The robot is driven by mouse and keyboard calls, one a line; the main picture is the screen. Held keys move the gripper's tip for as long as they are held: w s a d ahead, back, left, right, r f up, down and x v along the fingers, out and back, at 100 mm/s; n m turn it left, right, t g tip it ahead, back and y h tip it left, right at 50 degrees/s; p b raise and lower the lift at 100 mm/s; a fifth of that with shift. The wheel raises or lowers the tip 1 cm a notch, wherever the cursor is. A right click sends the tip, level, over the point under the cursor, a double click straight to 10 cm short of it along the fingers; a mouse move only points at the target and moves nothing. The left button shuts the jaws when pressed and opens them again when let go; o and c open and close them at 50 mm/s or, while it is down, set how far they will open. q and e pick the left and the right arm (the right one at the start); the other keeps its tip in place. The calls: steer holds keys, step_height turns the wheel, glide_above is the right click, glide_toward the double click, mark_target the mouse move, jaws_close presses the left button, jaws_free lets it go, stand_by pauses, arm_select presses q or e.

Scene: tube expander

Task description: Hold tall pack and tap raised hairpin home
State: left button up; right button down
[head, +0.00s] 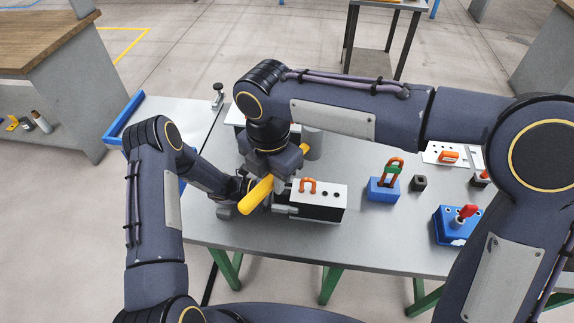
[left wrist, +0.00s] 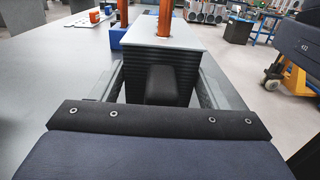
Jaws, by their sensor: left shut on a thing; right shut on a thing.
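The tall pack (head: 318,208) has a white top and dark layered sides; it stands upright on the bench. It also shows in the left wrist view (left wrist: 150,65). An orange hairpin (head: 308,185) stands up from its top, with dark holes to its right. My left gripper (head: 286,209) is shut on the pack from the left, one finger along each side. My right gripper (head: 272,168) reaches across from the right and is shut on a yellow-handled tool (head: 258,194), left of the hairpin and apart from it. The tool's head is mostly hidden, and how deep the hairpin sits is unclear.
Right of the pack are a blue block (head: 383,190) with orange and green hairpins, a small black block (head: 419,183) and a blue holder (head: 452,229) with a red-handled tool. A grey cylinder (head: 313,147) stands behind. The bench (head: 390,235) is clear in front of the blue block.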

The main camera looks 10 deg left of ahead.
steer(key=shift+s+a, duration=0.1)
stand_by(0.3)
steer(key=shift+f, duration=3.5)
steer(key=shift+r, duration=2.6)
